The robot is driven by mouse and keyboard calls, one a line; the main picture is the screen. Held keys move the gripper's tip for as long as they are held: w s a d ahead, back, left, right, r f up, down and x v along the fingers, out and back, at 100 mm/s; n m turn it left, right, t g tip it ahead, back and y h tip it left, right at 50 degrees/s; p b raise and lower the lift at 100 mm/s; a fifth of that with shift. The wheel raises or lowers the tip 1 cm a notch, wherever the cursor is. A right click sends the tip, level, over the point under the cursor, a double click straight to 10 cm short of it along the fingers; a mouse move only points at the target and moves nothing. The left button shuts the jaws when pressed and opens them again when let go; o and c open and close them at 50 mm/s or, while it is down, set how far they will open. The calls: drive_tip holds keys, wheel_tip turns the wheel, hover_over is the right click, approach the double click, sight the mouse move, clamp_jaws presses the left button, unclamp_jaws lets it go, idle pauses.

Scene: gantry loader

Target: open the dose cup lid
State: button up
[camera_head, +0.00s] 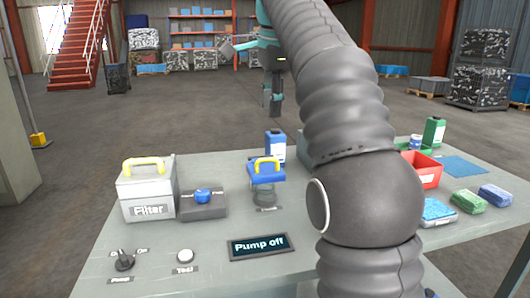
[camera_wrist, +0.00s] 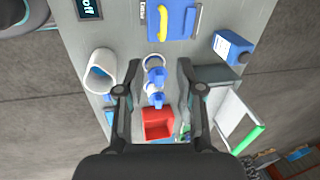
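The dose cup (camera_head: 265,194) stands on the table with its blue lid (camera_head: 264,175) over it and a yellow handle (camera_head: 265,162) on top. The lid looks closed, though its hinge is not clear. The blue lid (camera_wrist: 180,22) with its yellow handle (camera_wrist: 162,22) also shows at the top of the wrist view. My gripper (camera_head: 275,108) hangs in the air above and beyond the cup in the head view. In the wrist view its two fingers (camera_wrist: 156,68) are spread apart, with nothing held between them.
The filter box (camera_head: 148,190), blue knob (camera_head: 203,195) and blue bottle (camera_head: 276,147) stand near the cup. A "Pump off" display (camera_head: 259,245) lies in front. A red bin (camera_head: 426,168), sponges and a green bottle (camera_head: 433,131) are right. My arm hides part of the table.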

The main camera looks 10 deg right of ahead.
sight(268, 160)
drive_tip(key=shift+w+m, duration=0.4)
drive_tip(key=shift+w, duration=0.05)
drive_tip(key=b+x, duration=0.4)
drive_tip(key=x, duration=0.9)
drive_tip(key=shift+f, duration=0.25)
clamp_jaws()
